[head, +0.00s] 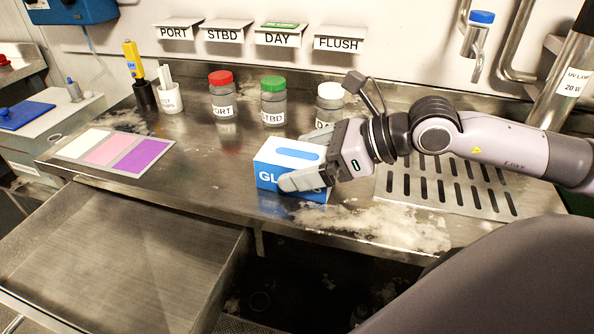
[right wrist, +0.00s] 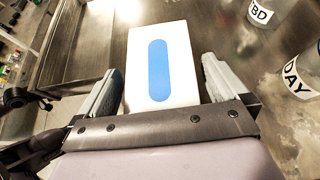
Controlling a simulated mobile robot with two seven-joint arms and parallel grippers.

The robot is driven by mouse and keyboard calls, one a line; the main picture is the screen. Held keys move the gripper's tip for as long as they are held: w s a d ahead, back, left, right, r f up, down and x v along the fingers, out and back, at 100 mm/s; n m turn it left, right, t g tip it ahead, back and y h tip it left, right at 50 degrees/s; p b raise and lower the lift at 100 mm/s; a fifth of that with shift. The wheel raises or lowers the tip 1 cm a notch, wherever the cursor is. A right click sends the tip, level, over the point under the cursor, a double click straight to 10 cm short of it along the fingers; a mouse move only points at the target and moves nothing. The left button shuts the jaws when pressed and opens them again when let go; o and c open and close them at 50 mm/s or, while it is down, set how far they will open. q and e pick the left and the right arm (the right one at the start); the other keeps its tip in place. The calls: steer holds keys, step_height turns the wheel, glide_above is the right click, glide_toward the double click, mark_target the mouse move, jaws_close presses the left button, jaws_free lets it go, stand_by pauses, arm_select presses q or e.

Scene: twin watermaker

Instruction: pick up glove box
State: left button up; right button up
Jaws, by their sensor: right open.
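The glove box (head: 268,178) is a blue and white carton with a blue oval on its white top. It sits on the steel counter near the front edge, in the middle of the head view. My right gripper (head: 303,156) is at the box, coming from the right, with one finger along the box's front side. In the right wrist view the box (right wrist: 160,62) lies between the two open fingers of the gripper (right wrist: 161,88), with a visible gap at least on the right. The far finger is partly hidden behind the box in the head view. My left gripper is not in view.
Jars with red (head: 222,95), green (head: 273,100) and white (head: 331,102) lids stand behind the box. A colour card (head: 113,153) lies left. A slotted drain plate (head: 450,186) is under my right arm. An open steel basin (head: 120,255) is at front left.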

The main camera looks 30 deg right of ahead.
stand_by(0.3)
steer(key=c, duration=1.1)
